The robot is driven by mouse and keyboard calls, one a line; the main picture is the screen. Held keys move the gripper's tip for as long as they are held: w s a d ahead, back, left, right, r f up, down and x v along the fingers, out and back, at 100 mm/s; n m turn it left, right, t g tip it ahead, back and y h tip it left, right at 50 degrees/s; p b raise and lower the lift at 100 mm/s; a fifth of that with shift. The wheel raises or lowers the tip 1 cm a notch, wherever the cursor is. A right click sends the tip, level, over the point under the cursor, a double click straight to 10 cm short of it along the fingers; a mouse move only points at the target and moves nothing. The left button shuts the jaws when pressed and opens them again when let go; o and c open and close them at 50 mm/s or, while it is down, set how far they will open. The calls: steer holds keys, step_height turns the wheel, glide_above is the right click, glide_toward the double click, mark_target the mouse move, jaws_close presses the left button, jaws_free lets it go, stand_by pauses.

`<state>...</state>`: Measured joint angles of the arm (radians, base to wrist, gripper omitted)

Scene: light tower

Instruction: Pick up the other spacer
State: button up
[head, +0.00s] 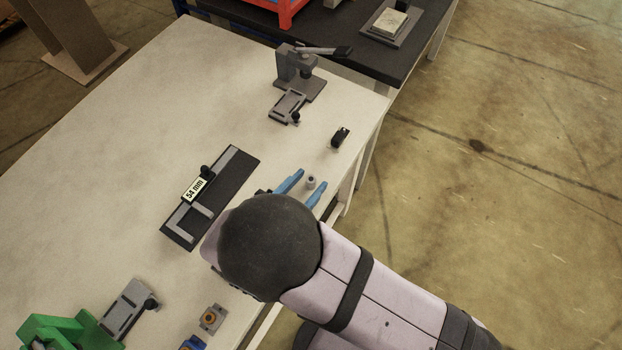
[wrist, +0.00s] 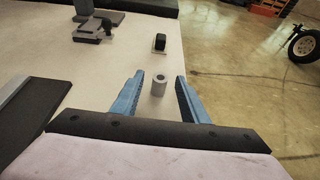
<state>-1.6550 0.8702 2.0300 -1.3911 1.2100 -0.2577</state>
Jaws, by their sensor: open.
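A small grey cylindrical spacer (head: 311,182) with a hole in its top stands upright on the white table near its right edge. It also shows in the wrist view (wrist: 158,85), between the two blue fingers and a little toward their tips. My gripper (head: 307,184) is open, with one blue finger on each side of the spacer and a gap on both sides; in the wrist view my gripper (wrist: 160,77) is empty. No second loose spacer is clearly visible. My arm hides part of the table's front edge.
A dark gauge plate (head: 240,165) reading 54 mm lies left of my gripper. A small black object (head: 340,137) stands beyond the fingers. A grey press (head: 300,75) and a clamp fixture (head: 287,106) stand farther back. The table's right edge (head: 372,150) is close.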

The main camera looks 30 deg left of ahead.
jaws_close()
steer(key=shift+r, duration=0.2)
step_height(320, 180, up, 10)
steer(key=shift+f+b, duration=0.15)
steer(key=shift+b, duration=0.25)
stand_by(0.3)
